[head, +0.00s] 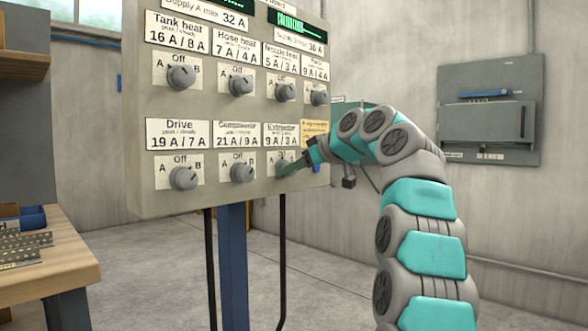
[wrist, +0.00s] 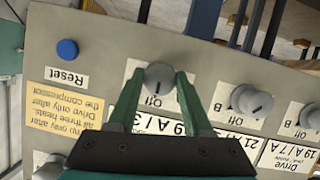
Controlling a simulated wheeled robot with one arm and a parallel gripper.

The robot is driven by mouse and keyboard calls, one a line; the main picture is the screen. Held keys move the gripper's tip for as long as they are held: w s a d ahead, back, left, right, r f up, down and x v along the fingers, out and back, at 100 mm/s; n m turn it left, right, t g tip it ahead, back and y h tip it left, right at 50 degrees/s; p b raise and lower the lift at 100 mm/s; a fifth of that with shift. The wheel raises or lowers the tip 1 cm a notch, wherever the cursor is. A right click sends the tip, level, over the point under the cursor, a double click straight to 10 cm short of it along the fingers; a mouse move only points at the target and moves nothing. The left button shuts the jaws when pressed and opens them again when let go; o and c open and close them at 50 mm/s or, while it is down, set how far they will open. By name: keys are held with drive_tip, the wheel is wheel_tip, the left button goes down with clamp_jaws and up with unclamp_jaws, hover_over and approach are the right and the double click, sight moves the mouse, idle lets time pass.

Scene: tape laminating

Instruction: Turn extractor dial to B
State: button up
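The extractor dial (wrist: 158,75) is a round grey knob on a white plate. It is the third dial in the panel's lower row, mostly hidden behind my gripper in the head view. In the wrist view, turned upside down, its light mark faces the Off label (wrist: 154,100). Its A and B letters are hidden there. My gripper (wrist: 159,72) has one green finger on each side of the knob, very close to its edges. I cannot tell if they press on it. In the head view my gripper (head: 281,171) reaches the panel from the right.
The drive dial (head: 183,178) and compressor dial (head: 242,172) are left of the extractor dial in the head view. Another row of dials is above. A blue Reset button (wrist: 67,50) is beside it. A wooden bench (head: 50,262) stands at left.

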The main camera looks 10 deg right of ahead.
clamp_jaws()
drive_tip(key=shift+r+p, duration=0.1)
drive_tip(key=shift+p, duration=0.4)
drive_tip(key=m+g+y+p, duration=0.1)
drive_tip(key=m+p, duration=0.2)
drive_tip(key=p, duration=0.1)
drive_tip(key=m+g+y+p, duration=0.1)
drive_tip(key=m+y+p, duration=0.1)
drive_tip(key=p, duration=0.3)
drive_tip(key=shift+w+d+m+y, duration=0.1)
drive_tip(key=shift+d+m+y, duration=0.05)
drive_tip(key=shift+m+y, duration=0.2)
drive_tip(key=shift+o, duration=2.4)
unclamp_jaws()
